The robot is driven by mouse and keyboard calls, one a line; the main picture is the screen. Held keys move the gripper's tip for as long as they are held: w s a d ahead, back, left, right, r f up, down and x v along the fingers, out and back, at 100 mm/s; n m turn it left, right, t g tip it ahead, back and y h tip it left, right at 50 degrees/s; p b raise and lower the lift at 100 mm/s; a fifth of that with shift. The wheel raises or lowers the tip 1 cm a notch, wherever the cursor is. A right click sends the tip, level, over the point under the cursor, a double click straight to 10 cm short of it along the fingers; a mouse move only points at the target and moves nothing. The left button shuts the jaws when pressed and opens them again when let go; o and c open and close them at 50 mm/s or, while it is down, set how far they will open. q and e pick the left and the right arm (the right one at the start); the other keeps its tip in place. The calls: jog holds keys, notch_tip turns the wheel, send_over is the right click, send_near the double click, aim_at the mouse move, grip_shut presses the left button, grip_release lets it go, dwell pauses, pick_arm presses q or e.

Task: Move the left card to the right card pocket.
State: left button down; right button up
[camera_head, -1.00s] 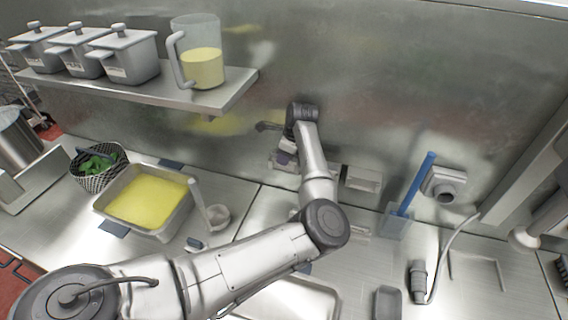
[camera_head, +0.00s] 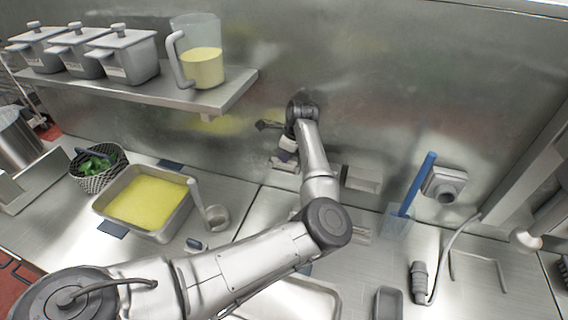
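My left arm reaches in from the lower left to the back wall. The dark end of my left gripper (camera_head: 268,126) shows in front of the wall, just above the left card pocket. Its fingertips are too small and dark to tell whether they are open or shut. A small white and dark purple piece (camera_head: 287,150), possibly the left card, shows beside my forearm above the left card pocket (camera_head: 283,164). I cannot tell whether it is held. The right card pocket (camera_head: 363,179) is a pale box on the wall, right of my forearm. My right gripper is not in view.
A shelf (camera_head: 150,92) with lidded pots and a jug (camera_head: 197,60) hangs at the upper left. A yellow-filled tray (camera_head: 188,207), a basket (camera_head: 98,168) and a ladle (camera_head: 210,212) stand on the counter. A blue-handled scraper (camera_head: 416,185) stands right of the pockets.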

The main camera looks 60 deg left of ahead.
pick_arm(q)
jog(key=shift+r, duration=0.1)
jog(key=shift+r, duration=1.1)
jog(key=shift+r+p, duration=0.65)
jog(key=shift+r, duration=1.15)
